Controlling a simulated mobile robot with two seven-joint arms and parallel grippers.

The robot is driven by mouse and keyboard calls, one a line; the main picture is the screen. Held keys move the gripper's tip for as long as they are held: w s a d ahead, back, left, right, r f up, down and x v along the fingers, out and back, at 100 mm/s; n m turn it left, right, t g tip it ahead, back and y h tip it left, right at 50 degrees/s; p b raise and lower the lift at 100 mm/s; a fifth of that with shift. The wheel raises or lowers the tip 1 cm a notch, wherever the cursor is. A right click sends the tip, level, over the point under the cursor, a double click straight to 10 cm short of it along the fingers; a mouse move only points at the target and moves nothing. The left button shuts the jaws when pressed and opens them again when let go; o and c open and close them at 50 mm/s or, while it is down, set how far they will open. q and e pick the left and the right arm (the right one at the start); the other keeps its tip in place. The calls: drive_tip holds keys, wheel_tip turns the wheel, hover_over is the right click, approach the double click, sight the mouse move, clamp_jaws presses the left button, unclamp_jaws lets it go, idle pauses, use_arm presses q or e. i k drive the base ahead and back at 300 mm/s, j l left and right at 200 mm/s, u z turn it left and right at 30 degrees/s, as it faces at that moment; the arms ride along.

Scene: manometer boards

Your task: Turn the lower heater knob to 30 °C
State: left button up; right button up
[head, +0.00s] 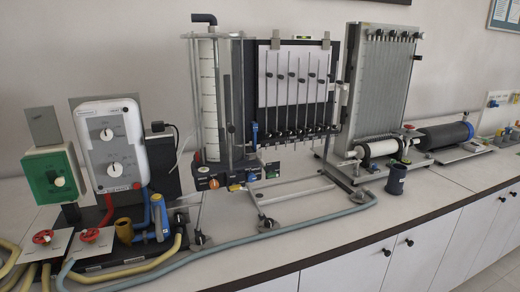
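The white heater box (108,140) stands upright at the left of the bench, against a grey backing plate. It carries two round dials, one above the other. The upper knob (106,134) is pale with a dark scale around it. The lower heater knob (114,169) is also pale and sits near the bottom of the box front. Its scale marks are too small to read, so I cannot tell its setting. Neither of my grippers shows in the head view, and nothing touches the knob.
A green box (54,174) with a white knob stands left of the heater. A manometer board (290,90) stands further right. The front bench strip is mostly clear.

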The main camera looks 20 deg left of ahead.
sight(115, 170)
drive_tip(key=u, duration=1.65)
